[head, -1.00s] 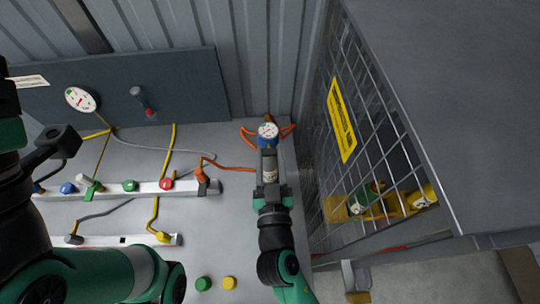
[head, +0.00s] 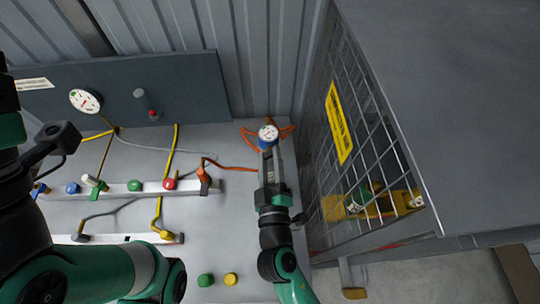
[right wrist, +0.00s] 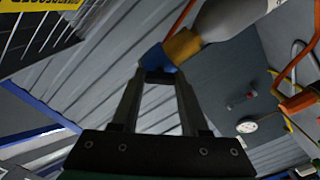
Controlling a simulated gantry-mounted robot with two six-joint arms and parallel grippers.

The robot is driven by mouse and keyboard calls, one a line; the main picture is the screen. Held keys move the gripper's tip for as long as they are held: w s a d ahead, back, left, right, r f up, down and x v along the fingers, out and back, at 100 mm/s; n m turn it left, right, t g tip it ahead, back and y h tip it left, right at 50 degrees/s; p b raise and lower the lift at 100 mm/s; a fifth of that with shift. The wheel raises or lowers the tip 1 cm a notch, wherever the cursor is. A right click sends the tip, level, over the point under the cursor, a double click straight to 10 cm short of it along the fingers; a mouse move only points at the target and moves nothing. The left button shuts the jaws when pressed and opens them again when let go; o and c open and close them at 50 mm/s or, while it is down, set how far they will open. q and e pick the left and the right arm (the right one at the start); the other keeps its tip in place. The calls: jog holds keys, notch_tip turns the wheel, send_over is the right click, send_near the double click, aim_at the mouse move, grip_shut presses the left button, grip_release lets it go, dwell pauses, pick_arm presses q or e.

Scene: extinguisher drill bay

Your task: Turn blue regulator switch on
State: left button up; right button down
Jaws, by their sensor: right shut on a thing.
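The blue regulator (head: 268,134) has a white round gauge face on top and stands at the back of the bench near the corrugated wall. Its blue end (right wrist: 156,60) also shows in the right wrist view, joined to a brass collar (right wrist: 183,45) on a pale cylinder (right wrist: 228,14). My right gripper (head: 268,154) reaches it from the front. In the right wrist view its fingertips (right wrist: 160,76) are closed in on the blue part and hide some of it. My left arm fills the left side of the head view, but its fingers do not show.
A mesh cage (head: 365,140) with a yellow sign stands close on the right. Orange hose (head: 230,167) runs beside the regulator. A rail with coloured knobs (head: 134,186) lies to the left. Green (head: 205,281) and yellow (head: 231,280) buttons sit at the front.

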jog(key=n+p, duration=0.2)
jog(key=n, duration=0.3)
jog(key=shift+n+p, duration=0.55)
jog(key=shift+n, duration=1.25)
jog(key=shift+c, duration=2)
grip_release()
jog(key=shift+s, duration=0.5)
jog(key=s, duration=1)
jog(key=shift+s+d+p, duration=0.3)
jog(key=shift+d, duration=0.05)
